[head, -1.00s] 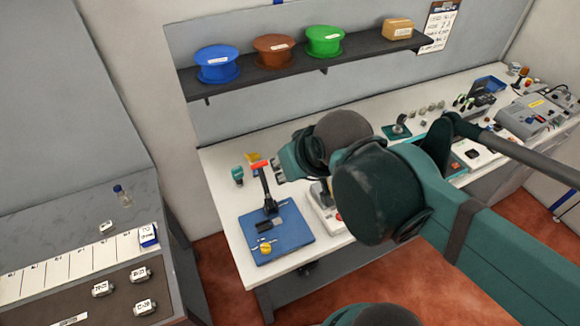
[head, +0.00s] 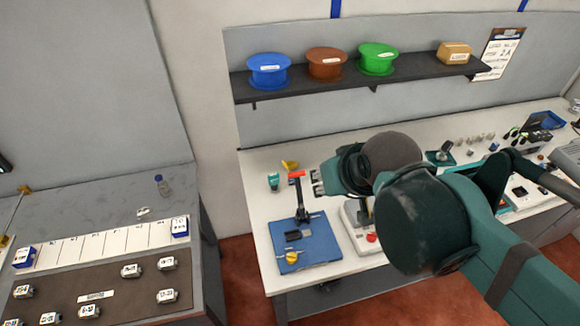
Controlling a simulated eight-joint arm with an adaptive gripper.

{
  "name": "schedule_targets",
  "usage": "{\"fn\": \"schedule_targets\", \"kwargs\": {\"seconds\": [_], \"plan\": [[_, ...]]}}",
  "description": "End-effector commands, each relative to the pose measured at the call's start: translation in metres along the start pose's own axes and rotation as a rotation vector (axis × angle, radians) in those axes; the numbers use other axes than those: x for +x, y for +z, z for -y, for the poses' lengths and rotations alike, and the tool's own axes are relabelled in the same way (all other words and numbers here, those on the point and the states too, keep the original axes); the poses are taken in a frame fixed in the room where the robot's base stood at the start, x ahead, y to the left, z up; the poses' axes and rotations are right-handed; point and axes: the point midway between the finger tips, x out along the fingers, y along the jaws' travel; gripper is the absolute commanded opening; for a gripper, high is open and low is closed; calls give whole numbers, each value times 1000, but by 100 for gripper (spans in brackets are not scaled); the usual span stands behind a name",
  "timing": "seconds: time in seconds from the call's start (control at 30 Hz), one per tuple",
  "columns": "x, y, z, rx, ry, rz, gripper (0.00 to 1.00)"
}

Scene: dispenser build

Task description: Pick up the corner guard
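I cannot tell for certain which object is the corner guard. A small yellow piece (head: 290,165) lies at the back left of the white bench and may be it, but its shape is too small to make out. My gripper (head: 317,183) is above the white bench, just right of a red-topped dark lever and to the right and front of the yellow piece. Its fingers point left and appear apart from these things. They are too small to show whether they are open or shut, and I see nothing held.
A blue plate (head: 318,249) carries the dark lever (head: 302,205) and a yellow knob (head: 292,257). A teal-capped container (head: 274,182) stands left of the lever. A grey bench (head: 95,195) with labelled parts is at left.

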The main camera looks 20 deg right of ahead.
Motion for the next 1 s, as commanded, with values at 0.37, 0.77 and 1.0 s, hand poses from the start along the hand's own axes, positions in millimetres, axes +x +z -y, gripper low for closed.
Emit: {"fn": "schedule_targets", "kwargs": {"seconds": [0.37, 0.77, 1.0], "plan": [[0, 0, 0, 0, 0, 0, 38], [1, -1, 0, 3, 1, 1, 38], [7, -10, -1, 38, 10, 17, 38]]}}
